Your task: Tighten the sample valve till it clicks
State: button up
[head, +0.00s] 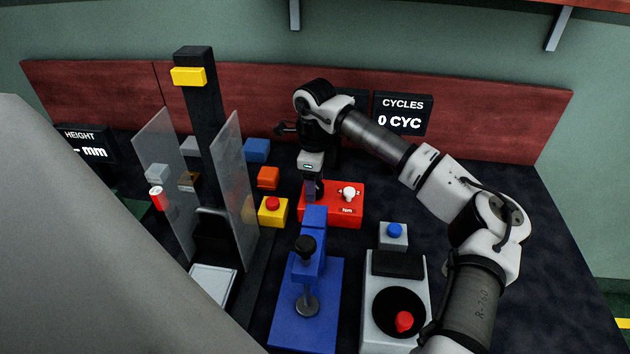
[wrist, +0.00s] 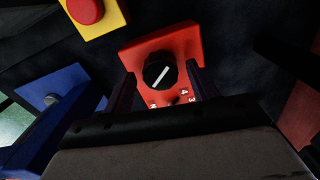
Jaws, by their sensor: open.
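A red box (head: 345,215) stands mid-table in the head view, with a small white knob or handle (head: 348,193) on its right part. In the wrist view the red box (wrist: 140,52) carries a round black knob (wrist: 160,70) with a white pointer line and printed numbers beside it. No part is legibly marked as the sample valve. My gripper (head: 313,188) points down over the left part of the red box and hides it. In the wrist view my gripper (wrist: 162,84) is open, with one finger on each side of the black knob; contact cannot be told.
A yellow box with a red button (head: 272,205) stands just left of the red box. A blue press-like fixture (head: 312,245) is close in front. A turntable unit (head: 397,300) and a blue-button box (head: 394,232) stand at right. Clear panels (head: 228,185) rise at left.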

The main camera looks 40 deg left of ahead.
jog(key=shift+f, duration=0.4)
jog(key=shift+c, duration=0.3)
jog(key=c, duration=0.9)
jog(key=shift+f+m+b, duration=0.1)
jog(key=shift+m+b, duration=0.4)
jog(key=shift+m, duration=0.2)
jog(key=shift+c, duration=0.2)
jog(key=shift+m+b, duration=0.45)
jog(key=shift+m, duration=0.85)
jog(key=o, duration=1)
